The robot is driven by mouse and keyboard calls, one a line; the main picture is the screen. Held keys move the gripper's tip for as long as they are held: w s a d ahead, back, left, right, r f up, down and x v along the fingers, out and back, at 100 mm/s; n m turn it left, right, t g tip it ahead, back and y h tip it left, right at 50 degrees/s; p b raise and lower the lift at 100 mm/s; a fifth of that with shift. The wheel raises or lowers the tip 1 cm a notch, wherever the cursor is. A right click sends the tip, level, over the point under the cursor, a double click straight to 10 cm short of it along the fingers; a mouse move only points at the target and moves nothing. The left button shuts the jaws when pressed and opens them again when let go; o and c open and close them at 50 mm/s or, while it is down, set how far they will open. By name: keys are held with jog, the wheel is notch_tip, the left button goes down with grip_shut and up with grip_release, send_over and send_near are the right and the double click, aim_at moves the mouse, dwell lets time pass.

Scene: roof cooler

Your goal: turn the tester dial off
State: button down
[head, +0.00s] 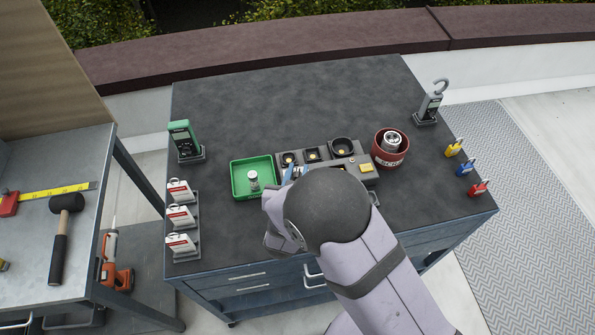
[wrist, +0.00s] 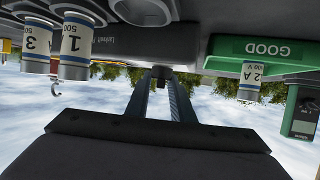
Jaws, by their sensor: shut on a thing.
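The tester appears to be the dark grey box (wrist: 120,52) with faint lettering in the wrist view, which hangs upside down there. A small dark knob (wrist: 160,72), apparently the dial, sits on its front. My gripper (wrist: 162,78) has its two fingers closed in on this knob, with their tips at it. Which way the dial points cannot be told. In the head view my gripper (head: 290,172) is mostly behind my own wrist; only bluish finger parts show beside the green tray. The dial is hidden there.
The green tray (head: 236,188), marked GOOD in the wrist view, holds a small silver can (head: 253,179). A grey block with round sockets (head: 342,147) and a red pot (head: 391,158) stand nearby. Numbered cans (wrist: 76,48) show at the wrist view's left. The bench's back is clear.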

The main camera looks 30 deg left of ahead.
jog(key=shift+f+n+g+y+b, duration=0.1)
jog(key=shift+n+g+y+b, duration=0.2)
jog(key=shift+n+b, duration=0.1)
jog(key=n+g+y+b, duration=0.2)
jog(key=n+y, duration=0.1)
jog(key=shift+w+d+f+b, duration=0.1)
jog(key=shift+b, duration=0.3)
jog(key=n+g+y+b, duration=0.2)
jog(key=n+g, duration=0.1)
jog(key=shift+n+g, duration=0.3)
jog(key=n+g, duration=0.1)
jog(key=n+g+y+p, duration=0.1)
jog(key=n+g, duration=0.1)
jog(key=n+g+y, duration=0.1)
jog(key=g, duration=0.1)
jog(key=shift+r+n+p, duration=0.3)
jog(key=shift+p, duration=0.05)
jog(key=shift+n+g+p, duration=1)
jog(key=shift+n+g, duration=1.2)
jog(key=shift+g, duration=0.4)
jog(key=c, duration=1.9)
grip_release()
jog(key=shift+o, duration=0.2)
jog(key=shift+b+v, duration=1.05)
jog(key=shift+v, duration=2.45)
